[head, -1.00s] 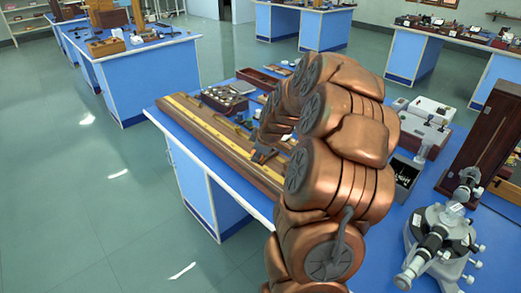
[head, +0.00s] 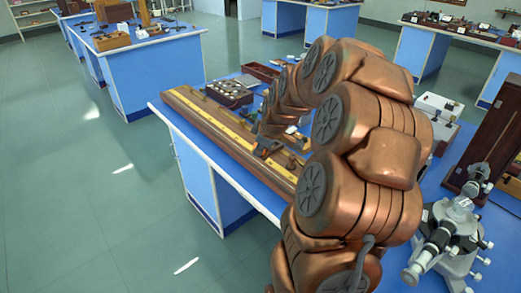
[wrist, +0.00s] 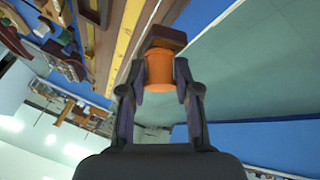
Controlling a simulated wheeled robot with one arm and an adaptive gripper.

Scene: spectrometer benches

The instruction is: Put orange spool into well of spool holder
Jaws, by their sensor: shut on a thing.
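An orange spool (wrist: 159,70) sits between the two fingers of my gripper (wrist: 160,84) in the wrist view. The fingers are shut on its sides. A brown wooden block (wrist: 166,37) is just beyond the spool and hides its far end; it may be the spool holder, but no well shows. I cannot tell whether spool and block touch. In the head view my gripper (head: 267,147) is small, over the long wooden rail on the bench, and the spool cannot be made out there.
The long wooden rail (head: 215,128) with a yellow scale lies along the bench's left edge. A tray of round pieces (head: 229,92) and an open brown box (head: 261,72) stand behind. A grey-white instrument (head: 450,235) stands at right. Open floor lies left.

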